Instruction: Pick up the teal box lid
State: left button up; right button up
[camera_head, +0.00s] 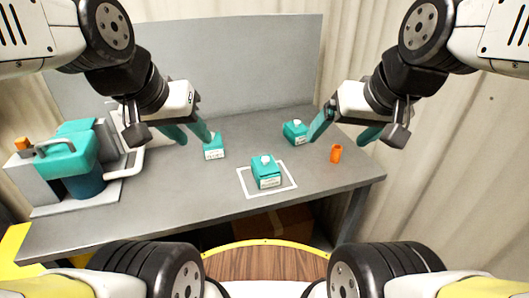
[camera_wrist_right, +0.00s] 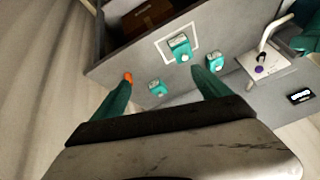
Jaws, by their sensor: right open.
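A teal box with a lighter teal top and a small white knob (camera_head: 266,171) stands upright inside a white square outline on the grey table; it also shows in the right wrist view (camera_wrist_right: 180,47). Two similar teal boxes stand behind it, one to the left (camera_head: 214,149) and one to the right (camera_head: 295,132). Lid seams are too small to make out. My left gripper (camera_head: 195,139) is open and empty above the table, near the left box. My right gripper (camera_head: 338,140) is open and empty, right of the right box; its spread fingers show in the wrist view (camera_wrist_right: 160,90).
A small orange cup-like object (camera_head: 336,153) stands near the table's right edge. A teal and grey machine (camera_head: 68,155) with a pale handle fills the table's left end. A grey panel (camera_head: 240,65) rises along the back. The table front (camera_head: 190,190) is clear.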

jog(key=shift+w+a, duration=0.1)
jog(key=shift+w, duration=0.15)
jog(key=c, duration=0.7)
jog(key=w+a+n+g, duration=0.1)
jog(key=w, duration=0.2)
jog(key=w+a+f+n+g, duration=0.1)
jog(key=w+a, duration=0.1)
jog(key=w, duration=0.2)
jog(key=w+a+f+g, duration=0.1)
jog(key=w+a, duration=0.1)
jog(key=w, duration=0.1)
jog(key=shift+w+f+n, duration=0.15)
jog(key=shift+w+n, duration=0.1)
jog(key=shift+n, duration=0.15)
jog(key=shift+c, duration=0.8)
jog(key=n+g+h, duration=0.2)
jog(key=n+g, duration=0.1)
send_near(265, 157)
jog(key=shift+d+f, duration=0.25)
jog(key=shift+d, duration=0.05)
jog(key=shift+w+a+f, duration=0.2)
jog(key=shift+a+f, duration=0.05)
jog(key=shift+f, duration=0.4)
jog(key=f, duration=0.7)
jog(key=shift+s+a+f, duration=0.1)
jog(key=shift+s+a, duration=0.05)
jog(key=shift+s, duration=0.05)
